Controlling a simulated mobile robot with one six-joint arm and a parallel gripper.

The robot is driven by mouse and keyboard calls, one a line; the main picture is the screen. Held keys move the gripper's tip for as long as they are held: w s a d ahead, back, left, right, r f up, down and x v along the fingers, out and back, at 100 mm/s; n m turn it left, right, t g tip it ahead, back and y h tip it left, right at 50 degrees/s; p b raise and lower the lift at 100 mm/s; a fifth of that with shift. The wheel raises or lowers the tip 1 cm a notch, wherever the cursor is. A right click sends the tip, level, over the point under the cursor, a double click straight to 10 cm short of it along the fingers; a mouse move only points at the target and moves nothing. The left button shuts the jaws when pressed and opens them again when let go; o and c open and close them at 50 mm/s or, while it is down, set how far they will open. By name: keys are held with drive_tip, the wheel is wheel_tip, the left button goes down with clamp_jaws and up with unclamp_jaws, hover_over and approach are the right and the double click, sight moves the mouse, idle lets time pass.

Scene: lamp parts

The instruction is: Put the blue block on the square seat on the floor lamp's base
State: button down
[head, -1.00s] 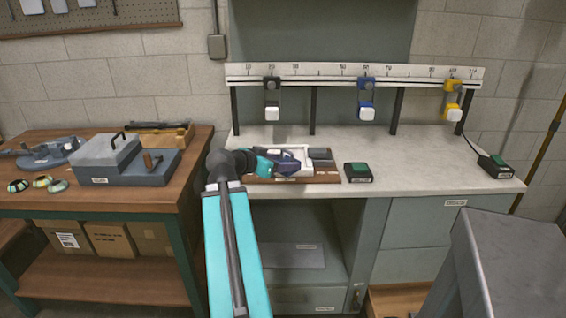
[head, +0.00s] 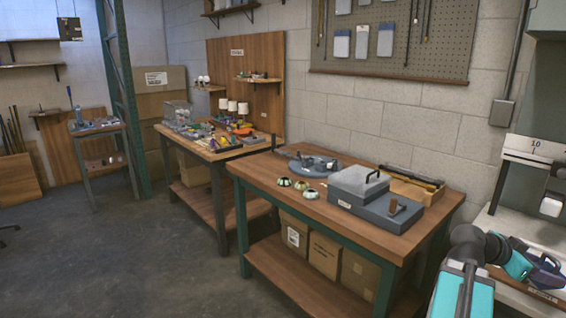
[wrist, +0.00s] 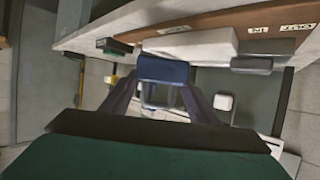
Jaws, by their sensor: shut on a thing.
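In the wrist view, my gripper (wrist: 162,84) is shut on a blue block (wrist: 163,70), with one dark finger on each side of it. In the head view, my gripper (head: 545,274) is at the right edge, over the tray (head: 540,293) on the pale bench. The block is hard to make out there. I cannot pick out the floor lamp's base or its square seat in any view.
A farther bench (head: 190,155) carries many small parts and lamps. A small table (head: 97,128) stands far left. The concrete floor (head: 130,250) is open.

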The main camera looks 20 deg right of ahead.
drive_tip(key=w+a+n+t, duration=0.3)
drive_tip(key=w+a, duration=0.5)
drive_tip(key=w, duration=0.3)
drive_tip(key=w+a+n+t+p, duration=0.1)
drive_tip(key=w+a+n+t, duration=0.15)
drive_tip(key=w+a, duration=0.7)
drive_tip(key=w+a+n+t, duration=0.35)
drive_tip(key=w+a, duration=0.25)
drive_tip(key=w, duration=0.7)
drive_tip(key=w+a+r+n+t+y, duration=0.1)
drive_tip(key=w+a+n+t+y, duration=0.2)
drive_tip(key=a, duration=1)
drive_tip(key=w+a+r+n+t+y, duration=0.1)
drive_tip(key=w+a+n+t+y, duration=0.2)
drive_tip(key=w+a, duration=0.7)
drive_tip(key=w+a+r+n+t+y+p, duration=0.1)
drive_tip(key=w+a+n+t+y, duration=0.2)
drive_tip(key=a, duration=1.3)
drive_tip(key=w+n+y, duration=0.3)
drive_tip(key=w+n, duration=0.1)
drive_tip(key=shift+r+t, duration=0.3)
